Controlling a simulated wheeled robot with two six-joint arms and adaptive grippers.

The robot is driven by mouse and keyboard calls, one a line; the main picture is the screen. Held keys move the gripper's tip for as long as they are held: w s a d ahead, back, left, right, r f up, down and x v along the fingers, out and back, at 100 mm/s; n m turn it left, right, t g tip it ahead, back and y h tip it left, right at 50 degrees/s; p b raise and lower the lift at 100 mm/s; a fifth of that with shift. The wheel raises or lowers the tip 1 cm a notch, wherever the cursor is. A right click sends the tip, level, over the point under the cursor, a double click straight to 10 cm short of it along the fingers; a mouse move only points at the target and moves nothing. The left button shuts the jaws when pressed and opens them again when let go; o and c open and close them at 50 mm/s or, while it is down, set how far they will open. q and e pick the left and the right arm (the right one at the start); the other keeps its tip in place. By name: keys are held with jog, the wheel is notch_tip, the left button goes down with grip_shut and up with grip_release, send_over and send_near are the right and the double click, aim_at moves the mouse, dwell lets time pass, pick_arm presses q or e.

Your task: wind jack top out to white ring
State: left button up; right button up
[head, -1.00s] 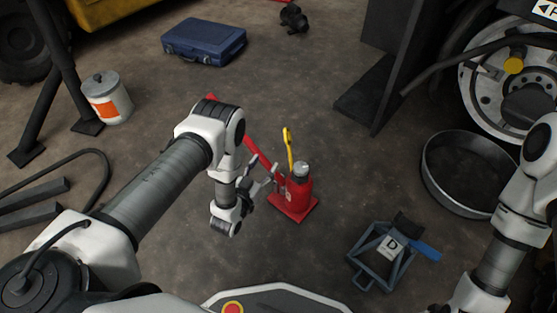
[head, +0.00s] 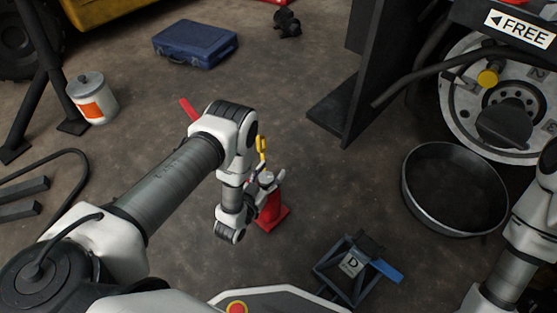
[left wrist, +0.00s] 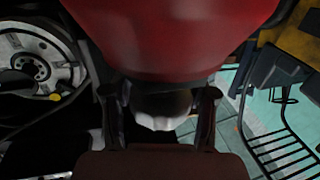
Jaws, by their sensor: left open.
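The red bottle jack (head: 272,213) stands upright on the floor, partly hidden behind my left gripper. Its pale metal top (left wrist: 160,112) shows in the left wrist view between my two fingers, below the large red jack body (left wrist: 175,35). My left gripper (head: 266,182) is at the jack's top, with its fingers open on either side of it. I cannot tell whether they touch it. A yellow part (head: 262,147) stands up behind the gripper. No white ring on the jack can be made out. My right gripper is out of view.
A blue-grey stand (head: 347,265) marked D is right of the jack. A round black pan (head: 455,190) and a wheel (head: 497,100) are farther right. A blue case (head: 195,44) and a grey can (head: 92,98) are at the left. Floor between is clear.

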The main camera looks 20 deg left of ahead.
pick_arm(q)
jog(key=shift+r, duration=0.1)
jog(key=shift+c, duration=0.3)
jog(key=c, duration=0.9)
jog(key=shift+c, duration=0.3)
jog(key=shift+s+y, duration=0.1)
jog(key=shift+y, duration=0.2)
